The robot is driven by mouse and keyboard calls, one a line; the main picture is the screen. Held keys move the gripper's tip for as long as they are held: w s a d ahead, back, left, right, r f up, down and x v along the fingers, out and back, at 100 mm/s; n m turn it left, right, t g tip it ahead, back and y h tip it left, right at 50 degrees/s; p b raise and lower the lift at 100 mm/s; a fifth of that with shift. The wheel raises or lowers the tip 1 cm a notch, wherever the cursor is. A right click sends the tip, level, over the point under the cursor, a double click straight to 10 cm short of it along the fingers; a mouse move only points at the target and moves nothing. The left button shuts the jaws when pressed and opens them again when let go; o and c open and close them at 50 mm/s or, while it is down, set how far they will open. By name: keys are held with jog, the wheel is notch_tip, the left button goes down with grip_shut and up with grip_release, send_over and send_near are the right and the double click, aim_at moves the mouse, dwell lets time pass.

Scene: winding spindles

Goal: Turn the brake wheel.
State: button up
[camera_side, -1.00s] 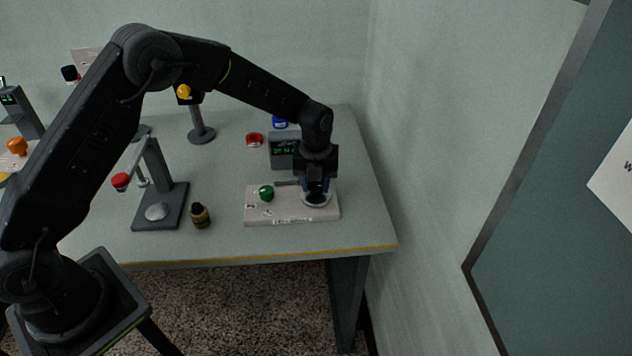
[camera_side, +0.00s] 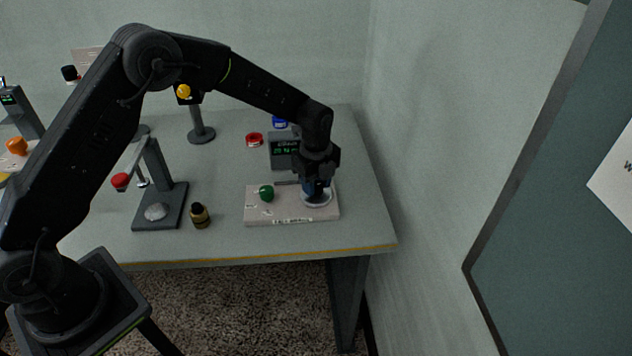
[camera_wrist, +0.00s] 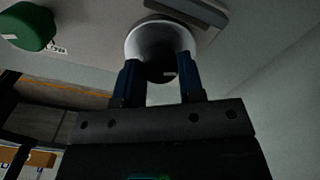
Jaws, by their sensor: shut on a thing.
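The brake wheel appears to be the pale round wheel (camera_side: 318,203) on the right part of the light base plate (camera_side: 290,217). In the wrist view, the wheel (camera_wrist: 133,42) has a white rim and a dark middle. My gripper (camera_side: 316,189) is over it, pointing down. In the wrist view, the two blue fingers of my gripper (camera_wrist: 160,78) sit on either side of the wheel's near part and are shut on it. The fingers and wrist hide part of the wheel, and the exact contact is hard to see.
A green knob (camera_side: 266,193) stands on the same plate, left of the wheel. A box with a green display (camera_side: 284,148) is behind. A dark-capped bottle (camera_side: 200,216) and a stand with a red knob (camera_side: 120,181) are to the left. The wall is right.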

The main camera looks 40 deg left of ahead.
jog(key=n, duration=0.6)
jog(key=shift+n, duration=0.3)
jog(key=n, duration=1)
jog(key=shift+n, duration=0.4)
jog(key=n, duration=1.1)
jog(key=shift+n, duration=0.4)
jog(key=n, duration=1.2)
jog(key=shift+n, duration=0.4)
jog(key=n, duration=0.5)
jog(key=shift+n, duration=0.4)
